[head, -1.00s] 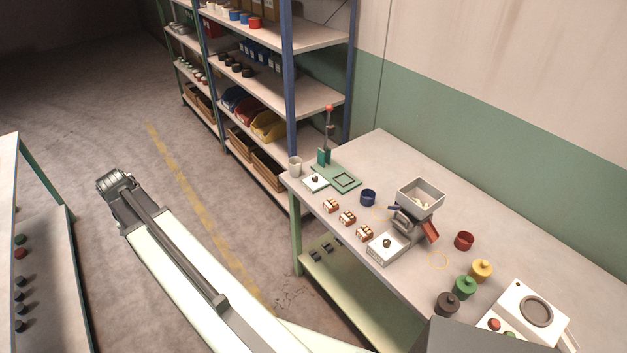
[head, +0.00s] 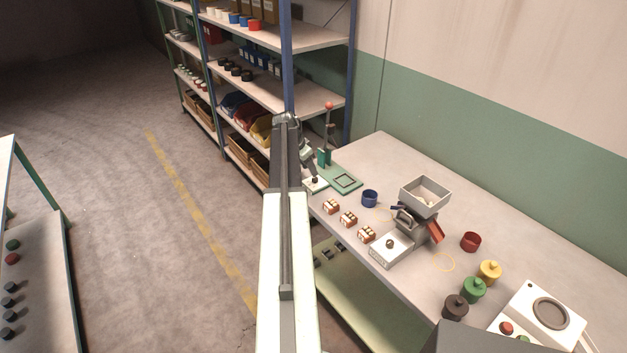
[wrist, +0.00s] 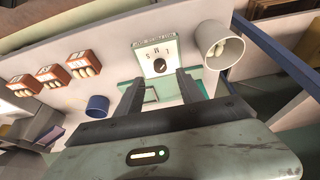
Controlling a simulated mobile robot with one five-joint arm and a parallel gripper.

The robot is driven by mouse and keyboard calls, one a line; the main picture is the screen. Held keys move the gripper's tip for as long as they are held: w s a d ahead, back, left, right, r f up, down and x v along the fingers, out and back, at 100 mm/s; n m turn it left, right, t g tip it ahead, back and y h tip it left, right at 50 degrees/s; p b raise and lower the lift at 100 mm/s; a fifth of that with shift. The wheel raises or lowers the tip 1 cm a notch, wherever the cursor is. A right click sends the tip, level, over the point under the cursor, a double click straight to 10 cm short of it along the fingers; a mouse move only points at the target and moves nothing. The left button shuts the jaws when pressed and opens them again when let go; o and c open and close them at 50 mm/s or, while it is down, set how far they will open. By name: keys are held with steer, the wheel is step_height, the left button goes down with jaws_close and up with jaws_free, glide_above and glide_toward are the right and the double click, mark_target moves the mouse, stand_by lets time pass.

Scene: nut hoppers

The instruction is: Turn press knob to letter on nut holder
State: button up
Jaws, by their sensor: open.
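The press (head: 343,178) is a green base with a red-balled lever at the table's far left corner. Its white knob plate (wrist: 152,54) shows in the wrist view, with small letters beside a dark round knob (wrist: 160,66). Which letter the knob points at is too small to tell. My gripper (wrist: 159,78) is open and empty, its fingers apart on either side of the knob's line of view, seemingly above it. In the head view my gripper (head: 307,158) hangs over the knob plate. Several brown nut holders with pale nuts, one a nut holder (head: 348,219), stand in a row; their letters are unreadable.
A pale cup (wrist: 218,45) stands close to the right of the knob plate in the wrist view. A blue cup (head: 370,198) is near the press. A hopper (head: 425,196) stands mid-table. A shelf rack (head: 290,85) rises behind my arm.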

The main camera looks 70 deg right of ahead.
mark_target(313, 179)
steer(key=b+x, duration=0.4)
steer(key=x, duration=0.1)
steer(key=shift+f, duration=0.3)
steer(key=shift+s+d+f+b, duration=0.1)
steer(key=shift+d+f+b, duration=0.1)
steer(key=shift+f+b, duration=0.1)
steer(key=shift+r, duration=0.1)
jaws_close()
